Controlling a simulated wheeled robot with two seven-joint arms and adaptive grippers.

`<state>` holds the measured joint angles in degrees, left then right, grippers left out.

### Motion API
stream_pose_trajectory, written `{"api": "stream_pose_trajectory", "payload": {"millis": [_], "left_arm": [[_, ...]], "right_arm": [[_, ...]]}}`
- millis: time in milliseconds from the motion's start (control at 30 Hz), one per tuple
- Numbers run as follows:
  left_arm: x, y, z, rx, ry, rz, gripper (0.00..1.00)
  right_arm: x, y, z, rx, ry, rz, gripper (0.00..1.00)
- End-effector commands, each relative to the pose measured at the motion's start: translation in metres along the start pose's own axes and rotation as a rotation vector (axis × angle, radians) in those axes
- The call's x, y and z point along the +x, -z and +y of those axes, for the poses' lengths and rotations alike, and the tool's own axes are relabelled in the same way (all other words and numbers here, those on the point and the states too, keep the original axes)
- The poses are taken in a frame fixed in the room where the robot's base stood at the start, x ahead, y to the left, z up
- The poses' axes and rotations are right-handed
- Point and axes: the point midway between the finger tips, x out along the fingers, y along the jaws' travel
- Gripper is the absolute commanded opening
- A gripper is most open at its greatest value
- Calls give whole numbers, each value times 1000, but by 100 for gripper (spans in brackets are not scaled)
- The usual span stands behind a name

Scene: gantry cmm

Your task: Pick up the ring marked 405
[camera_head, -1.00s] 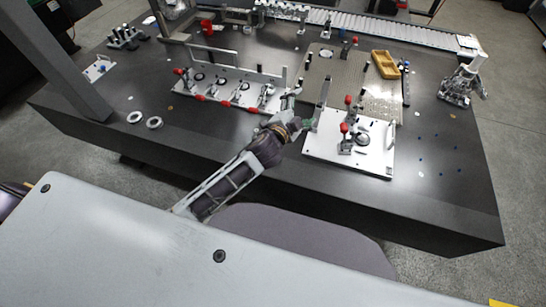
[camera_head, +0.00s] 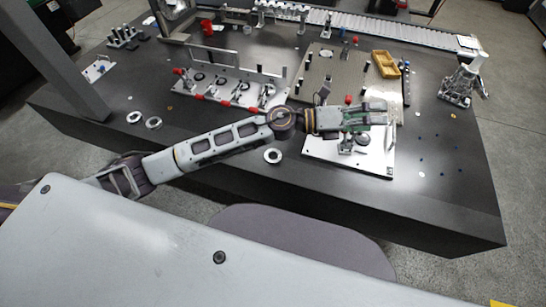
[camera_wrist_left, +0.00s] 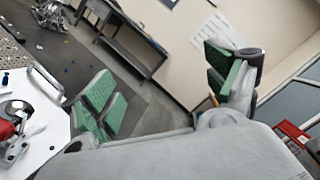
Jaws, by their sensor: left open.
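One ring (camera_head: 273,156) is near the table's front edge, just below my left forearm. Two more, a left ring (camera_head: 134,117) and a right ring (camera_head: 154,123), lie close together farther left. No marking can be read, so I cannot tell which is 405. My left gripper (camera_head: 386,112) is open and empty, above the white fixture plate and away from all three rings. Its green-padded fingers stand wide apart in the left wrist view (camera_wrist_left: 165,90). My right gripper is not in view.
The white fixture plate (camera_head: 380,162) with clamps is under my left gripper. A long clamp fixture (camera_head: 220,95) stands behind the forearm. A yellow tray (camera_head: 385,64) sits farther back. The front left tabletop around the rings is mostly clear.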

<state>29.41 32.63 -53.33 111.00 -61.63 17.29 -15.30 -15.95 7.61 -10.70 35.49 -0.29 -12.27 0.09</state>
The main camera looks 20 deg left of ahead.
Motion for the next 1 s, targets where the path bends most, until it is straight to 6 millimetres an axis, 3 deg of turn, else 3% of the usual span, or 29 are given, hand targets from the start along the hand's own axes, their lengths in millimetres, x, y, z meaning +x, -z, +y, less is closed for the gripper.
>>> {"api": "stream_pose_trajectory", "payload": {"millis": [267,533,767,1000], "left_arm": [[-14,45,22,278,-61,324,87],[-55,71,66,510,-163,638,87],[-110,70,109,672,-287,903,87],[-182,46,151,796,-454,1175,87]], "right_arm": [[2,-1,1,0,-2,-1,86],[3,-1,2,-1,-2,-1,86],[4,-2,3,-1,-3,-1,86],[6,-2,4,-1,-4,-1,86]]}}
